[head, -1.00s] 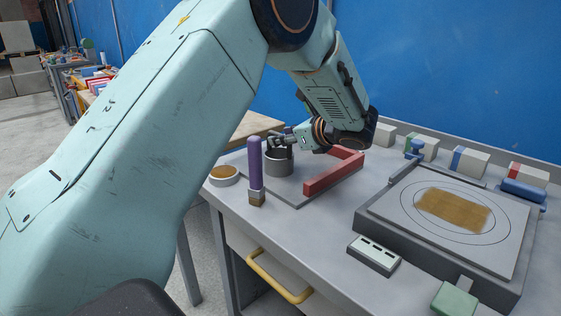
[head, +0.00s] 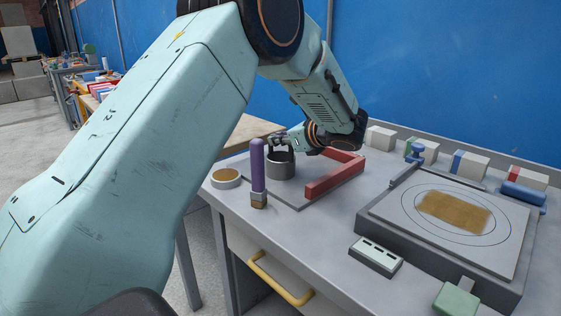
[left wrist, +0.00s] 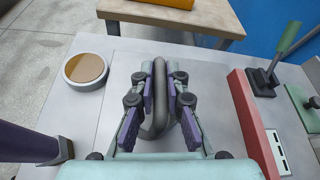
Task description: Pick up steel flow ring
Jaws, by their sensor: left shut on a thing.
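The steel flow ring (head: 281,166) is a short, dark grey open cylinder at the grey plate (head: 303,203) on the table's left part. My left gripper (head: 279,144) comes from above and behind it and is at its rim. In the left wrist view the purple-padded fingers (left wrist: 160,103) are shut on the ring (left wrist: 160,63), which stands between them. I cannot tell whether its bottom touches the plate. My right gripper is not in view.
A purple-handled brush (head: 258,168) stands close in front of the ring, with a round dish (head: 226,179) to its left. A red angled bar (head: 335,176) lies to the right. Further right is a mould with a brown patch (head: 452,212).

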